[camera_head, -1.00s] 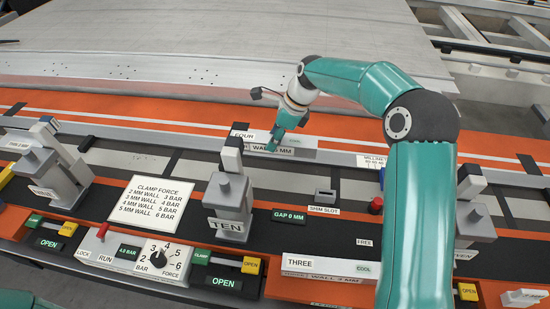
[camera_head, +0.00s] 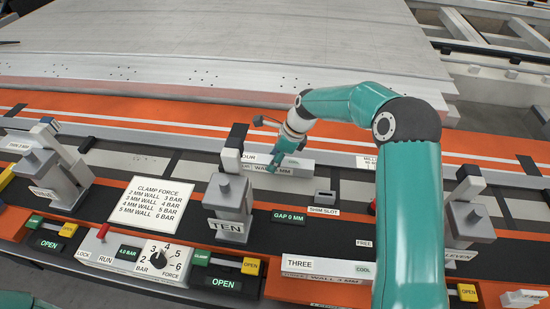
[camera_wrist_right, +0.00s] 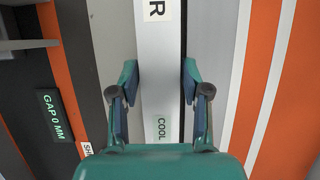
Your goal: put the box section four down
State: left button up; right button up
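Box section four (camera_head: 305,167) is a pale bar with labels, lying lengthwise beyond clamp ten. Its left end is partly hidden behind the clamp post. My right gripper (camera_head: 276,166) comes down over its middle and hides its COOL label in the head view. In the right wrist view, the fingers (camera_wrist_right: 160,75) stand on both sides of box section four (camera_wrist_right: 158,50), close against its sides, with the COOL label between them. The bar appears level; I cannot tell whether its underside touches the jig. My left gripper is out of view.
Clamp ten (camera_head: 230,200) stands just in front of the bar's left end. Clamp eleven (camera_head: 468,220) is at right, behind my arm. Box section three (camera_head: 325,267) lies at the front. A shim slot block (camera_head: 324,198) is nearby. A large panel (camera_head: 220,50) fills the back.

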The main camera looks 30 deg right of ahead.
jog(key=shift+o, duration=1.1)
jog(key=shift+r, duration=0.1)
jog(key=v, duration=1.2)
jog(key=shift+s, duration=0.15)
